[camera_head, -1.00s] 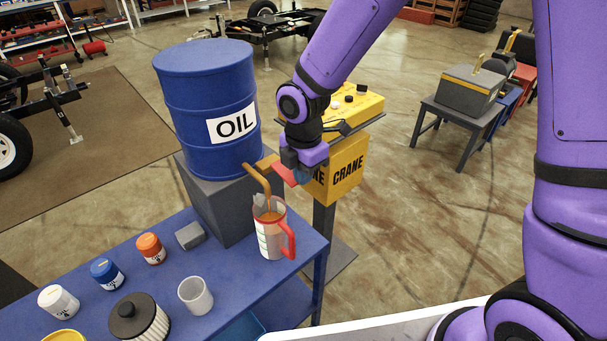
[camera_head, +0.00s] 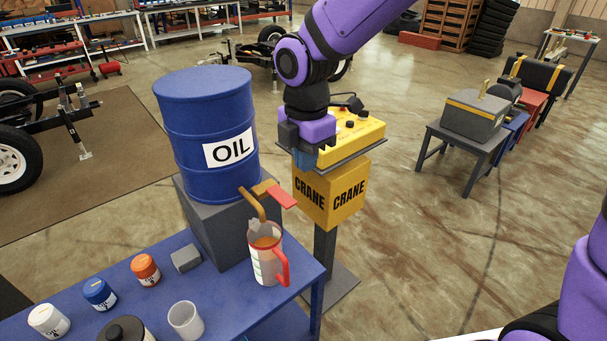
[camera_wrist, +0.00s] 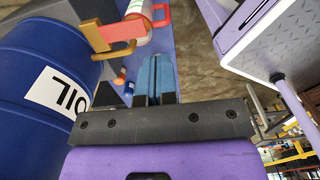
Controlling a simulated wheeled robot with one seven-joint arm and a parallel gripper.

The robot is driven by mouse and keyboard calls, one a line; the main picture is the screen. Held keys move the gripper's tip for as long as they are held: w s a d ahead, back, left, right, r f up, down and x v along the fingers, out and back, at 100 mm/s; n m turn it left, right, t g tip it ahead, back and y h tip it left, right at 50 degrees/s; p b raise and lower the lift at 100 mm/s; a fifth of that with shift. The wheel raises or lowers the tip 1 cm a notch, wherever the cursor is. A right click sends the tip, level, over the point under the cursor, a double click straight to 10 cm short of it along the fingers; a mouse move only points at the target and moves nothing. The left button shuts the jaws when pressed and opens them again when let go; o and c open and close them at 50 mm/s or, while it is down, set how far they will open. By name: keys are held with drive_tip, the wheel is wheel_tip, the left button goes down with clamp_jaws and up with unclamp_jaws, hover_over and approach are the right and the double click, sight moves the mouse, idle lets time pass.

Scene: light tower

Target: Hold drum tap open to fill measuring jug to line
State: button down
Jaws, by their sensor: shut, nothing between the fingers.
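The tap's red lever (camera_head: 282,197) sticks out to the right; lever (camera_wrist: 118,32) and drum (camera_wrist: 40,75) also show in the wrist view. The clear measuring jug (camera_head: 264,266), with red rim and handle, stands upright under the spout. Brown oil shows inside it; its level against the line is too small to read. My gripper (camera_head: 303,160) is above and right of the lever, apart from it. Its blue fingers (camera_wrist: 155,75) are together and empty.
The yellow crane box (camera_head: 335,190) on its post is close behind my gripper. The blue bench (camera_head: 225,300) also holds several small pots, a white cup (camera_head: 186,320) and a grey block (camera_head: 186,258).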

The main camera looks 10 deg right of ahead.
drive_tip(key=shift+s+r, duration=0.15)
drive_tip(key=shift+r, duration=0.7)
idle(0.6)
drive_tip(key=s+d+r+m+t, duration=0.1)
drive_tip(key=s+d+r+m, duration=0.2)
drive_tip(key=d+r+m, duration=0.4)
drive_tip(key=s+d+r+m+t, duration=0.2)
drive_tip(key=s+d+m, duration=0.1)
drive_tip(key=d+m, duration=0.4)
drive_tip(key=s+d+r+m+t, duration=0.2)
drive_tip(key=s+d+r+m, duration=0.1)
drive_tip(key=s+d+m, duration=0.7)
drive_tip(key=shift+s+d+m, duration=0.3)
drive_tip(key=shift+d+m, duration=0.1)
drive_tip(key=shift+d, duration=0.1)
drive_tip(key=shift+a+r, duration=0.1)
drive_tip(key=shift+a, duration=0.05)
